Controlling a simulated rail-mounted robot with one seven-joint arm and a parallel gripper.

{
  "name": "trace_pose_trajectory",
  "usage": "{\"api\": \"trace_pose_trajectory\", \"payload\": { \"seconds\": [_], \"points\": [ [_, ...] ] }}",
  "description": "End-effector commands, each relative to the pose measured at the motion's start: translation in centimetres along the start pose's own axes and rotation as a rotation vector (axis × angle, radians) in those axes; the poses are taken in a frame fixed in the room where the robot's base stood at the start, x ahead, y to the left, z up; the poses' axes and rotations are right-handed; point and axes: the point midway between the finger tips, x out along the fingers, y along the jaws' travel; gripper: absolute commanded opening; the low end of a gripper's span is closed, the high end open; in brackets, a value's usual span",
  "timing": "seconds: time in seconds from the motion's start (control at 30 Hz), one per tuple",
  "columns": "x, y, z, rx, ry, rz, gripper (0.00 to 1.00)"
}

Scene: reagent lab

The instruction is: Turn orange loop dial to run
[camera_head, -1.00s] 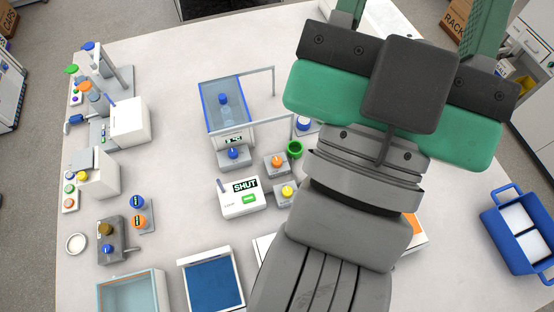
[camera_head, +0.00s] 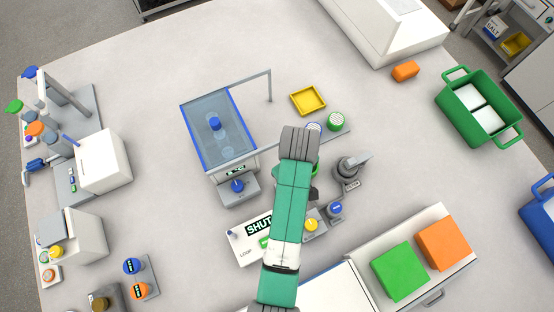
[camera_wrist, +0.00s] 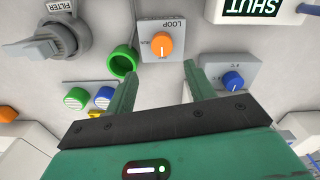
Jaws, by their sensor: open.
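The orange loop dial (camera_wrist: 161,44) shows in the wrist view, on a grey block labelled LOOP (camera_wrist: 165,22). The dial lies between the finger directions, just beyond the tips, and I see no contact. In the head view my arm hides the dial. A white box (camera_head: 245,247) there reads SHUT, with LOOP lettering; its SHUT display (camera_wrist: 252,7) also shows in the wrist view.
Beside the loop block are a green ring-shaped cup (camera_wrist: 123,62) and a blue dial (camera_wrist: 233,80). A grey filter valve (camera_wrist: 48,42) is farther left. A clear blue-edged tank (camera_head: 212,130) and a yellow dial (camera_head: 311,225) stand near my arm.

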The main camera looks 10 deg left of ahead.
Motion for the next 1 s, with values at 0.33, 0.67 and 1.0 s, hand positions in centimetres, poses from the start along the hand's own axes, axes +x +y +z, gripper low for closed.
{"api": "trace_pose_trajectory", "payload": {
  "seconds": [0.33, 0.67, 1.0],
  "points": [
    [3.5, -0.5, 0.5, -0.01, -0.022, -0.023, 0.54],
    [8.1, -0.5, 0.5, -0.009, -0.018, -0.018, 0.54],
    [8.3, -0.5, 0.5, -0.009, -0.017, -0.018, 0.42]
  ]
}}
